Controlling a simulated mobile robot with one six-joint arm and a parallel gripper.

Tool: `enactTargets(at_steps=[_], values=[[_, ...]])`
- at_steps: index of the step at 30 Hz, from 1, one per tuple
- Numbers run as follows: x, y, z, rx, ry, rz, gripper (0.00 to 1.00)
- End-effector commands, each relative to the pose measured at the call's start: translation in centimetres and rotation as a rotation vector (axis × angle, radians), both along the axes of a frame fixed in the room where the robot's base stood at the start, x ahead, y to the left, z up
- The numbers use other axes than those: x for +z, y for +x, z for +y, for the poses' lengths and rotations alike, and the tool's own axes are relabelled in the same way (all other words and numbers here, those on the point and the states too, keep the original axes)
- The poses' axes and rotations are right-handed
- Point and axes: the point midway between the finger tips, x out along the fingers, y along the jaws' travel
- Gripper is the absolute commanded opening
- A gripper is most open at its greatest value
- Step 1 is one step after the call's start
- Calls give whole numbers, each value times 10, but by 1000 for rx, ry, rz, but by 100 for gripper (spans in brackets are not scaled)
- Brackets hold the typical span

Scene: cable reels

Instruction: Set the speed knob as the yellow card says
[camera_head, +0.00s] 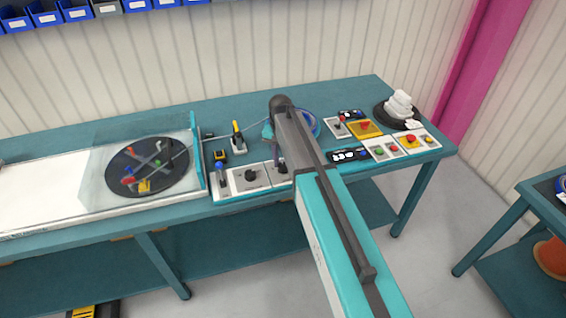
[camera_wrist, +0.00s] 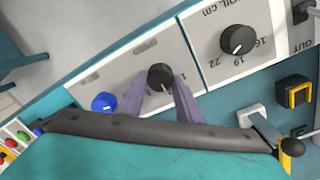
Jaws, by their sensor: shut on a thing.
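A dark round knob (camera_wrist: 160,77) stands on a light grey panel (camera_wrist: 131,68), with a blue button (camera_wrist: 104,102) beside it. My gripper (camera_wrist: 163,86) is shut on this knob, one purple finger on each side. In the head view my gripper (camera_head: 282,162) is over the panel at the bench's front edge, and my arm hides much of it. The markings around the held knob are too small or covered to read. I cannot make out a yellow card with writing in either view.
Beside the held knob is another black knob (camera_wrist: 238,40), marked COIL cm with 16, 19 and 22. A turntable (camera_head: 150,165) behind a clear guard is at the left. Control boxes, including a yellow one (camera_head: 365,128), and a white stacked object (camera_head: 400,105) are at the right.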

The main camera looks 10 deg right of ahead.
Motion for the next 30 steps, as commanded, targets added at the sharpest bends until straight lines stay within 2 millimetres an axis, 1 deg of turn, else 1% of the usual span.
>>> enactTargets(at_steps=[5,11,30], values=[[0,0,-1,73,-2,1,9],[-1,0,-1,207,-2,0,9],[0,-1,-1,775,-3,0,9]])
